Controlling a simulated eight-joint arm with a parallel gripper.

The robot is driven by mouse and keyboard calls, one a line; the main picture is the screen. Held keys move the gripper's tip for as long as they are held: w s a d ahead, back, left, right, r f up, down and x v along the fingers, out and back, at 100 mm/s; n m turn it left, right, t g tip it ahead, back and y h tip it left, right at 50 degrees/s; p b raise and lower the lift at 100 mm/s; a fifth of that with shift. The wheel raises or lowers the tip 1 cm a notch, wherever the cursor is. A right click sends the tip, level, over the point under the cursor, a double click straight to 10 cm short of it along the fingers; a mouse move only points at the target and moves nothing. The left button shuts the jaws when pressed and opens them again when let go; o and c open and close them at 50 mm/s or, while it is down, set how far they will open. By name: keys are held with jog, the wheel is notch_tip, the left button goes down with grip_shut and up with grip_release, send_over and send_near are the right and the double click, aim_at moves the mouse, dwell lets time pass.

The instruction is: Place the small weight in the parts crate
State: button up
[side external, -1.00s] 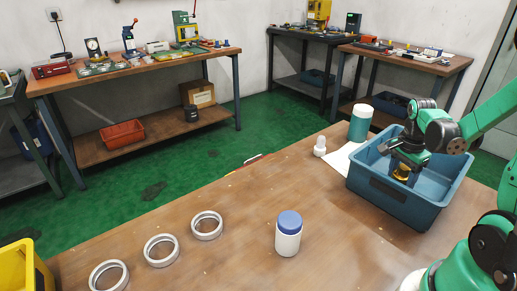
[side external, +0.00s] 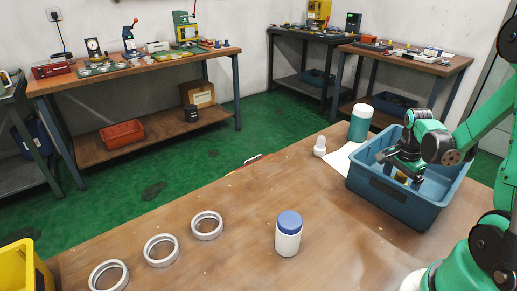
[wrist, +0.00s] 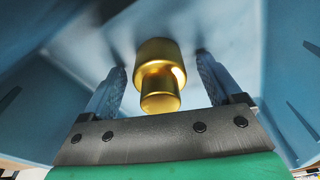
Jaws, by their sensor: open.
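The small weight is a shiny brass stepped cylinder (wrist: 160,60), seen in the wrist view between my gripper's two fingers, with a gap on each side. It is inside the blue parts crate (side external: 393,203), against the pale blue crate interior. In the side view only a small gold patch of the weight (side external: 401,178) shows below my gripper (side external: 403,172), which is down inside the crate. My gripper is open in the wrist view (wrist: 160,75), its fingers either side of the weight and not touching it. The weight's underside is hidden.
A teal jar (side external: 359,126) and a small white bottle (side external: 320,147) stand left of the crate, near a white sheet. A blue-lidded white jar (side external: 288,236) stands at the table's middle. Several pale rings (side external: 161,250) lie at left. A yellow bin (side external: 22,268) is at lower left.

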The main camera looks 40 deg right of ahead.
aim_at(398, 175)
jog(key=shift+r, duration=0.1)
jog(key=r, duration=0.3)
jog(key=a+r, duration=0.1)
jog(key=r, duration=0.7)
jog(key=shift+w+a+r, duration=0.15)
jog(key=shift+w+r, duration=0.05)
jog(key=shift+w, duration=0.05)
jog(key=w+a+n+t, duration=0.3)
jog(key=a+n, duration=0.7)
jog(key=w+a+r+n+t+y, duration=0.1)
jog(key=w+a+n+t, duration=0.2)
jog(key=a+n, duration=0.8)
jog(key=shift+w+t, duration=0.2)
jog(key=shift+t, duration=0.6)
